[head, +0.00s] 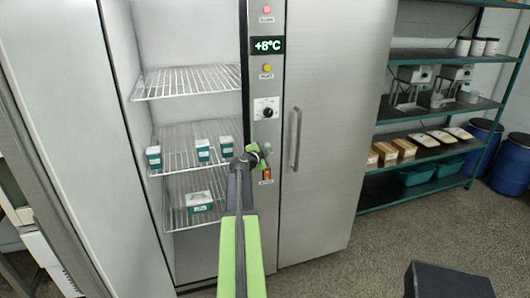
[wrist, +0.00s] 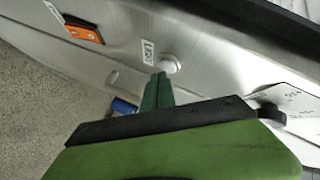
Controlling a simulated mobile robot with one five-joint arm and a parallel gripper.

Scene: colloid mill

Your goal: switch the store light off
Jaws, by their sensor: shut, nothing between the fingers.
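A tall steel cabinet carries a narrow control panel between its open left bay and its shut right door. In the wrist view a round white button (wrist: 169,64) stands out from the panel beside a small label (wrist: 148,51) that seems to read LIGHT. In the head view my arm hides this button.
Higher on the panel are a dial (head: 266,108), a yellow button (head: 266,68), a +8°C display (head: 268,45) and a red lamp (head: 267,9). The door handle (head: 296,138) stands out to the right. Green shelving (head: 440,113) and blue drums (head: 511,163) are farther right.

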